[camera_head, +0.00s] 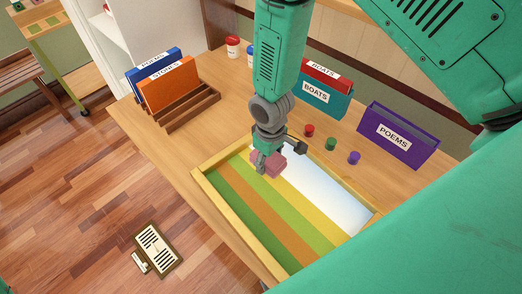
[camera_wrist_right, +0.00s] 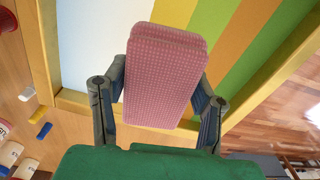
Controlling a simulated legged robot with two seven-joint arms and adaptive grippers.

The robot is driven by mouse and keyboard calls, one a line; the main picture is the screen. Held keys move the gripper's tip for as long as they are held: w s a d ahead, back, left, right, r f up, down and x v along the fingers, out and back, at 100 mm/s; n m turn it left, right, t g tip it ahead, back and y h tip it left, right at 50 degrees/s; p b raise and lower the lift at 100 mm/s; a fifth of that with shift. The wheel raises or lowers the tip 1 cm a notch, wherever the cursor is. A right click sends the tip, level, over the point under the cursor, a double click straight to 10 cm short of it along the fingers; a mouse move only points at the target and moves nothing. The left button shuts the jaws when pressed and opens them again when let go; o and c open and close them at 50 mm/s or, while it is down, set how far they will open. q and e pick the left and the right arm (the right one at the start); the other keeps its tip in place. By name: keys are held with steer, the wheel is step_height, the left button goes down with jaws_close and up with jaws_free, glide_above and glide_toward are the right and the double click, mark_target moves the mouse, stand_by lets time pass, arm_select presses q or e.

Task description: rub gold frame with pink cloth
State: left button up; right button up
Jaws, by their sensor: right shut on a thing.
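The gold frame (camera_head: 228,222) lies on the wooden desk around a picture with green, orange and yellow stripes and a pale blue-white area. My right gripper (camera_head: 266,164) is shut on the pink cloth (camera_head: 278,165), over the picture near the frame's far left part. In the right wrist view the textured pink cloth (camera_wrist_right: 163,75) is a thick pad between both fingers of the right gripper (camera_wrist_right: 160,105). Behind it the gold frame (camera_wrist_right: 72,100) shows partly covered. I cannot tell whether the cloth touches the frame or picture. My left gripper is out of view.
A wooden rack (camera_head: 190,112) with blue and orange books stands at the back left. A teal BOATS box (camera_head: 322,98) and a purple POEMS box (camera_head: 396,133) stand behind the frame. Red, green and purple small pieces (camera_head: 331,144) lie between. A sign (camera_head: 157,250) lies on the floor.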

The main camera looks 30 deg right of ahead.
steer(key=r+p, duration=0.2)
steer(key=shift+w+r, duration=0.25)
steer(key=shift+r, duration=0.35)
steer(key=shift+s+a+r, duration=0.15)
steer(key=shift+a+r, duration=0.05)
steer(key=shift+a, duration=0.05)
steer(key=shift+f, duration=0.1)
steer(key=shift+d, duration=0.25)
